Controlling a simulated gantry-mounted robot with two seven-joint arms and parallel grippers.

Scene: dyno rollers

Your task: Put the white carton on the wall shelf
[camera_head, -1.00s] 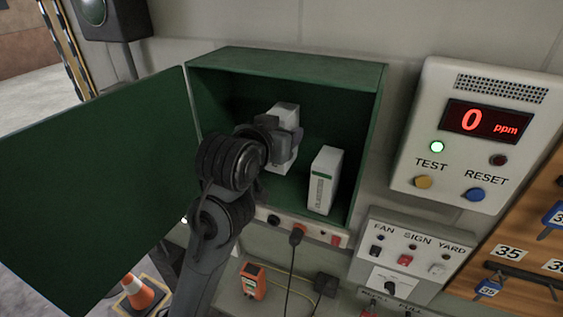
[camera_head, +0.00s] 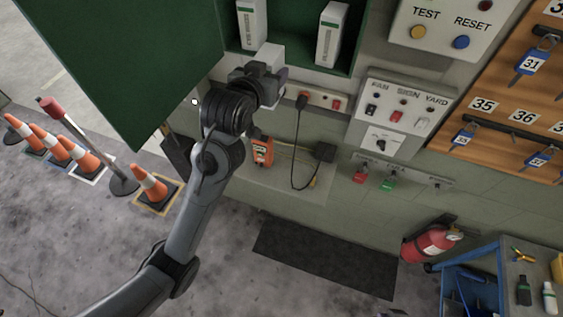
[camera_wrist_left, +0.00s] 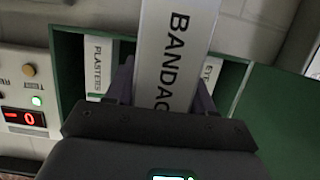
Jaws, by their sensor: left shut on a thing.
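A white carton (camera_head: 268,56) is held in my left gripper (camera_head: 262,80), just in front of the green cabinet's lower edge. In the left wrist view the carton (camera_wrist_left: 176,50) stands between the two fingers (camera_wrist_left: 160,92), with "BANDAG" readable on its face. The gripper is shut on it. A pale ledge (camera_head: 292,183) on the wall lies below the cabinet, under a socket strip, with an orange meter (camera_head: 262,151) at its left end.
The green cabinet (camera_head: 357,45) stands open, its door (camera_head: 120,70) swung left. Inside are two other white cartons, left (camera_head: 250,25) and right (camera_head: 331,35). A switch box (camera_head: 398,112) is to the right.

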